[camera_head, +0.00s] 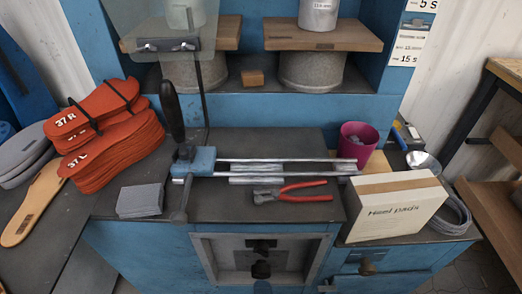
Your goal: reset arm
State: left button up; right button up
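Neither of my grippers shows in the head view, and no arm of mine can be made out. A lever with a black handle (172,110) stands nearly upright at the left end of a blue clamp block (195,160). Two metal rails (290,168) run right from the block across the dark worktop (255,208). Red-handled pliers (295,192) lie in front of the rails. I cannot tell whether the lever is the arm the task names.
Stacked red soles (115,150) and a grey pad stack (140,200) are at left. A heel pads box (395,205) and a magenta cup (357,142) are at right. Behind, wooden plates (322,35) sit above grey cylinders (312,72). A clear shield (160,25) hangs upper left.

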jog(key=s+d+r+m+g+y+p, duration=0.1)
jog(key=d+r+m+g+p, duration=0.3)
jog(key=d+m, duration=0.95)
pick_arm(q)
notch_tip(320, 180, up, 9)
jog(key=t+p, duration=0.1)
jog(key=p, duration=0.4)
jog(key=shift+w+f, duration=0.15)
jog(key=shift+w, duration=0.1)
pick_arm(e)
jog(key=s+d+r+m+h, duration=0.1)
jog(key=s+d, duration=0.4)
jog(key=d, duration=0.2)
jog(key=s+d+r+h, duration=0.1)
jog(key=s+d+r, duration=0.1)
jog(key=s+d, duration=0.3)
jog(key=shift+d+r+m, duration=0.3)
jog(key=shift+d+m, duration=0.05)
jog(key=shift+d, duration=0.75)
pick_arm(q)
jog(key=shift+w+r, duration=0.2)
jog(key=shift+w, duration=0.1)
